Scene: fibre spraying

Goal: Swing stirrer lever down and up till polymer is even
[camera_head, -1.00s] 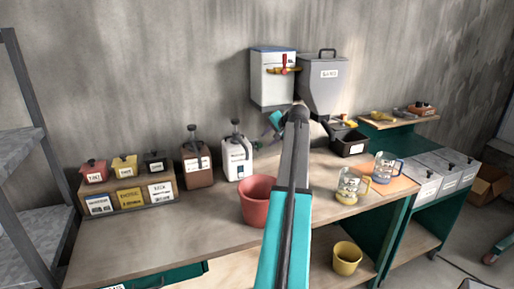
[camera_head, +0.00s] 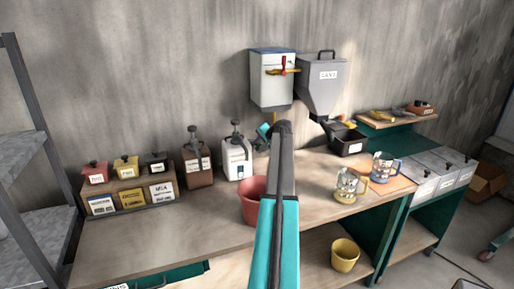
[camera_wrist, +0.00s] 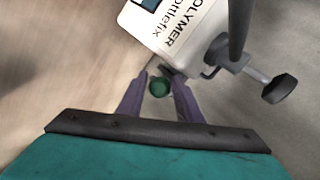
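The white polymer container (camera_head: 238,160) stands on the bench; its label and white body fill the top of the wrist view (camera_wrist: 172,25). A dark rod and a clamp with a black knob (camera_wrist: 279,88) are fixed at its side. My gripper (camera_wrist: 157,82) is beside the container, its two purple-grey fingers on either side of a round green knob (camera_wrist: 159,88). The fingers look closed on this knob, which I take to be the stirrer lever's end; the rest of the lever is hidden. In the head view, my arm hides most of the gripper.
A red bucket (camera_head: 249,205) stands just in front of the container, partly behind my arm. A brown container (camera_head: 197,165) is to its left. A white wall unit (camera_head: 270,88) and a grey hopper (camera_head: 322,88) hang above. Glass jugs (camera_head: 347,186) stand to the right.

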